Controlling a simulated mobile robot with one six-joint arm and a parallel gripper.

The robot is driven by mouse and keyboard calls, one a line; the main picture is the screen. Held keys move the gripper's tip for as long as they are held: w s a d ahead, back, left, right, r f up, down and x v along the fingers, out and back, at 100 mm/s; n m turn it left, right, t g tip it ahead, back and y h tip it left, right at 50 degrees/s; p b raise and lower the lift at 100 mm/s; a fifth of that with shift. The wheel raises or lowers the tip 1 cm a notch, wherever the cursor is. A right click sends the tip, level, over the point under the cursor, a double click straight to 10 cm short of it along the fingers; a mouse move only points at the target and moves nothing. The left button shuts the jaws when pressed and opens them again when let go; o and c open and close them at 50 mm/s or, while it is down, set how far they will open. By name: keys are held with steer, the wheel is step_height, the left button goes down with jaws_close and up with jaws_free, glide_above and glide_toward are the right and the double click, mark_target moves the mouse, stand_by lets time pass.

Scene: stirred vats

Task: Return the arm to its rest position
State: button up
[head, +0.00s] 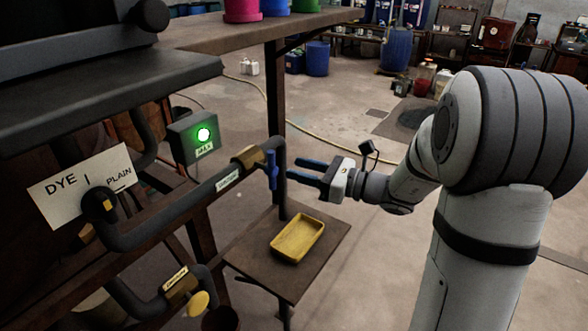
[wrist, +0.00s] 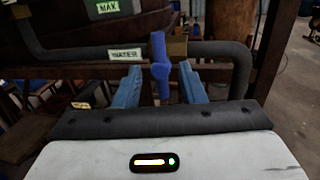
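My gripper (head: 295,171) is open and empty, its two blue fingers spread apart. It points left at the blue valve handle (head: 271,170) on the dark pipe marked WATER. In the head view a small gap shows between the fingertips and the handle. In the wrist view the handle (wrist: 160,72) stands upright, centred between the two fingers in the picture. My arm reaches in from the right, over open floor.
A yellow tray (head: 298,238) sits on a small brown shelf (head: 247,262) below my gripper. A box with a lit green lamp (head: 203,134) and a DYE/PLAIN sign (head: 82,183) are at left. A table post (head: 275,110) stands behind the handle. Floor behind is mostly clear.

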steer(key=s+a+f+n+g+h, duration=0.15)
steer(key=s+n+g+h, duration=0.25)
steer(key=s+n, duration=0.4)
steer(key=s+a+f+n+g+h, duration=0.1)
steer(key=s+f+n+g+h, duration=0.3)
steer(key=s, duration=0.5)
steer(key=s+d+n+t+h, duration=0.3)
steer(key=s+d+n+h, duration=0.3)
steer(key=d+n, duration=0.5)
steer(key=shift+d+r+h, duration=0.15)
steer(key=shift+r+h, duration=0.15)
steer(key=shift+h, duration=0.8)
